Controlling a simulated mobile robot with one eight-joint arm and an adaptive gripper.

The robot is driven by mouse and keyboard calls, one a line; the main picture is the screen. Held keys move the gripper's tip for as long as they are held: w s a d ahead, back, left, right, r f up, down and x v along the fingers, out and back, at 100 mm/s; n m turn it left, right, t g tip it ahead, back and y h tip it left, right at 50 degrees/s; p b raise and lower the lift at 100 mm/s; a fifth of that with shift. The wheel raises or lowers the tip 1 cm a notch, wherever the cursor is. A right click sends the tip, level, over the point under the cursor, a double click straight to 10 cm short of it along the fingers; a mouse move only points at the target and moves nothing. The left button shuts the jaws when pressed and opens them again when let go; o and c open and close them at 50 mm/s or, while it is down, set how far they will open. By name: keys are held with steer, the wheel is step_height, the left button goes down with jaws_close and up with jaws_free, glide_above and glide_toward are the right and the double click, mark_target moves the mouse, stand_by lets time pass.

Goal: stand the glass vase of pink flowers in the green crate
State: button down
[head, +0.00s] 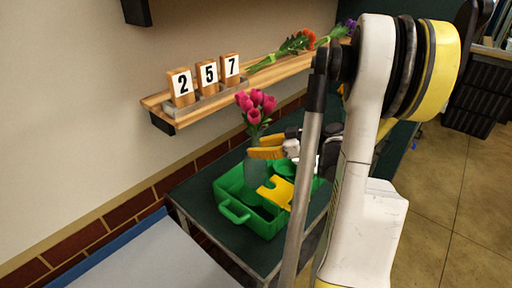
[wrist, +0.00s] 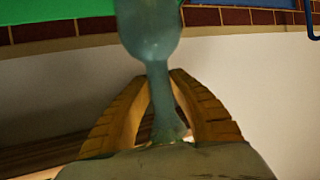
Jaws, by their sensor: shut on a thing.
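The glass vase (head: 254,172) holds pink flowers (head: 255,104) and looks upright in the head view. My gripper (head: 262,147) has its yellow-orange fingers shut around the vase's narrow upper part. The wrist view also shows the glass vase (wrist: 150,28) between the fingertips (wrist: 162,82) of my gripper. The green crate (head: 236,213) sits on the dark table, and the vase's lower part overlaps the crate's back left in the head view. I cannot tell whether the vase's base touches the crate floor. A green surface (wrist: 55,32) shows at the wrist view's upper left.
A yellow object (head: 276,192) lies in the crate, right of the vase. A wooden wall shelf (head: 210,101) with number blocks (head: 206,76) and loose flowers (head: 295,44) runs behind. A pale surface (head: 150,262) is at front left. The dark table (head: 195,193) is clear left of the crate.

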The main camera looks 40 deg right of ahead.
steer(key=shift+f+b, duration=3.6)
steer(key=shift+f, duration=0.95)
steer(key=shift+s+a+f+b, duration=0.1)
steer(key=shift+s+f+b, duration=0.1)
steer(key=shift+f+b, duration=0.25)
steer(key=c, duration=1.2)
jaws_free()
steer(key=shift+s, duration=0.1)
steer(key=v, duration=1.2)
steer(key=shift+r, duration=0.3)
